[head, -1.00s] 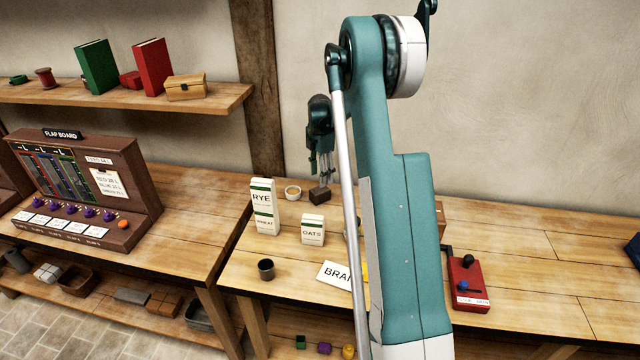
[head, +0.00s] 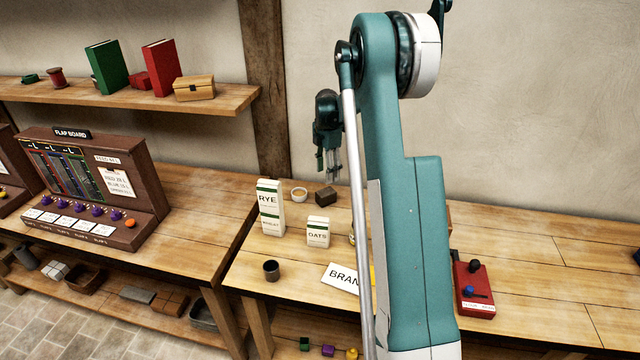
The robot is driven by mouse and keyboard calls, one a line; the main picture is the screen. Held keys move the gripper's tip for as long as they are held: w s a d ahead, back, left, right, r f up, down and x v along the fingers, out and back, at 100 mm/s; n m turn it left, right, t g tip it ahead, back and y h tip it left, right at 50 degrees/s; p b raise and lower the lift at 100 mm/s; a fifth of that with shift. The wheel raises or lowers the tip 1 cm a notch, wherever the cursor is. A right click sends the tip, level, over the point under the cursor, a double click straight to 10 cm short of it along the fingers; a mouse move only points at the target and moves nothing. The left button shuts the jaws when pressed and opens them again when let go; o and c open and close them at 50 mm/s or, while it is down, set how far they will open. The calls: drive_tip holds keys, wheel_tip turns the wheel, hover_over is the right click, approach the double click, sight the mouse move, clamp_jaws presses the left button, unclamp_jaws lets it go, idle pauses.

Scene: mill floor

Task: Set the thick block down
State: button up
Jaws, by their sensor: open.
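The thick block (head: 326,196) is a small dark brown block. My own arm link hides part of the table to the right of the gripper.
A red control box (head: 473,285) stands to the right. The table's right part (head: 560,260) is mostly clear.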

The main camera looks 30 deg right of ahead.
drive_tip(key=s+a+r+m+t, duration=0.2)
drive_tip(key=s+a+r+m, duration=0.2)
drive_tip(key=s+a+r, duration=0.55)
drive_tip(key=s+a+r+m+t, duration=0.1)
drive_tip(key=s+a+r+m, duration=0.45)
drive_tip(key=a+r, duration=0.7)
drive_tip(key=s+a+f+m+t, duration=0.1)
drive_tip(key=s+a+m, duration=0.1)
drive_tip(key=s+a, duration=0.3)
drive_tip(key=s+a+f+m+t, duration=0.1)
drive_tip(key=s+a+m, duration=0.2)
drive_tip(key=s, duration=1.1)
drive_tip(key=s+a+f+m+t, duration=0.1)
drive_tip(key=s+a+m+t, duration=0.1)
drive_tip(key=s+a, duration=0.7)
drive_tip(key=shift+s+a+f+m, duration=0.25)
drive_tip(key=shift+s+f+m, duration=0.2)
drive_tip(key=shift+m, duration=0.3)
